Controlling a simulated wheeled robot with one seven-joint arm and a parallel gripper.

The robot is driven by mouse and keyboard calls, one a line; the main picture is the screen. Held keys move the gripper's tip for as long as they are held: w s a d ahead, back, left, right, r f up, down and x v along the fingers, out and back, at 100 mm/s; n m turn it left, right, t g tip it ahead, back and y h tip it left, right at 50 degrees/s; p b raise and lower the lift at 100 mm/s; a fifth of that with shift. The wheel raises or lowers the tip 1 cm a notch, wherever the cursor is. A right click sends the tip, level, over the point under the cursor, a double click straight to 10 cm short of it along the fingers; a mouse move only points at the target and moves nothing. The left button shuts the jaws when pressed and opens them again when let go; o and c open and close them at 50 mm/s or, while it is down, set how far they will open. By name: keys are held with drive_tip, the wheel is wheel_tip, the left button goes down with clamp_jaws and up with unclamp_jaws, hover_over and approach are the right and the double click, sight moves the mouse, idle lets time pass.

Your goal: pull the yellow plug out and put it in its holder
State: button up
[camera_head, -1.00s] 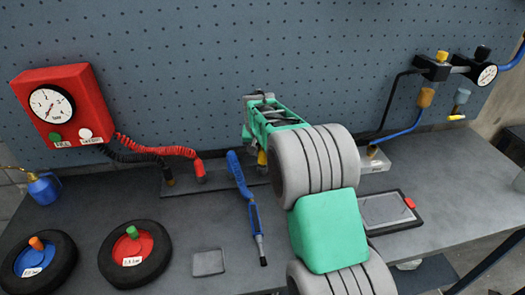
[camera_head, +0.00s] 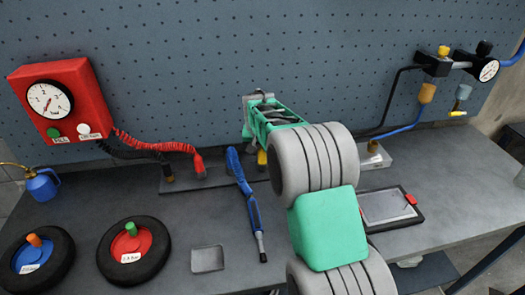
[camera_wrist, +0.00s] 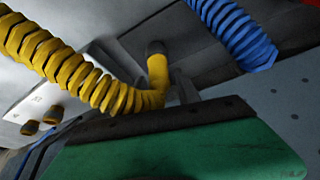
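The yellow plug (camera_head: 262,158) stands low at the bench's back, beside the forearm and mostly hidden by it. In the wrist view the yellow plug (camera_wrist: 158,75) is upright, its dark end at a grey strip, with a coiled yellow hose (camera_wrist: 85,80) running to the upper left. My gripper (camera_wrist: 153,92) is right at the plug, with a grey finger part on its right side. Whether the fingers touch it is hidden by the dark edge of the gripper body. A pale block with brass studs (camera_wrist: 38,120) is at left in the wrist view; I cannot tell whether it is the holder.
A red gauge box (camera_head: 90,95) is on the pegboard. Two small wheels (camera_head: 160,262) and a tablet (camera_head: 388,208) lie on the bench. Valves (camera_head: 440,62) hang upper right.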

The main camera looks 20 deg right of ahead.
drive_tip(key=shift+o, duration=1.3)
drive_tip(key=b+v, duration=0.1)
drive_tip(key=v, duration=0.6)
drive_tip(key=shift+s+r, duration=0.15)
drive_tip(key=shift+r, duration=0.2)
